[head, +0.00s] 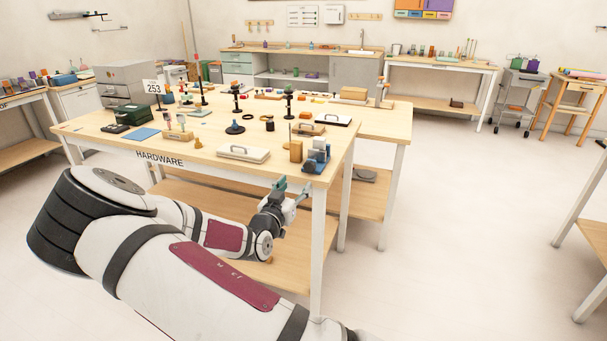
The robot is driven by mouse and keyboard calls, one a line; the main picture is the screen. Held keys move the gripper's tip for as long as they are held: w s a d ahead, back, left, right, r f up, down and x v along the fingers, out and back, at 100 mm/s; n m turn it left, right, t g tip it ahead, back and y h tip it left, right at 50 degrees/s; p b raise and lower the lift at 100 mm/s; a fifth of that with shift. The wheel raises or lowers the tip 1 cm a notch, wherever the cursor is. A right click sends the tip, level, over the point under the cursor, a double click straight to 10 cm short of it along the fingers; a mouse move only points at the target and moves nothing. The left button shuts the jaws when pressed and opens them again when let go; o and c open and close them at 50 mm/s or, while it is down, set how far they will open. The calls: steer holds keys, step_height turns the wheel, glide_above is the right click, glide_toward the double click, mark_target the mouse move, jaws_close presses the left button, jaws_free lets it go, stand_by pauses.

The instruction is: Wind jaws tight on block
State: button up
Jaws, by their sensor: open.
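A small blue vise (317,158) stands near the front right corner of the table marked HARDWARE. A tan wooden block (296,151) shows just left of the vise. I cannot tell at this size whether the block is between the vise jaws or beside them. The vise's handle is too small to make out. My gripper (294,189) is open and empty. In the picture it is just below and in front of the vise, at the table's front edge, apart from the vise as far as I can tell.
A white lidded box (243,153) lies left of the block. Another white case (333,119) and a wooden tray (308,129) stand behind. Several black stands and small parts fill the table's middle. The floor to the right (460,220) is clear.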

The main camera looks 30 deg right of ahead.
mark_target(309, 167)
steer(key=b+x, duration=0.1)
steer(key=x, duration=0.9)
steer(key=shift+w+d, duration=0.15)
steer(key=shift+d, duration=0.1)
steer(key=shift+c, duration=0.5)
steer(key=c, duration=1)
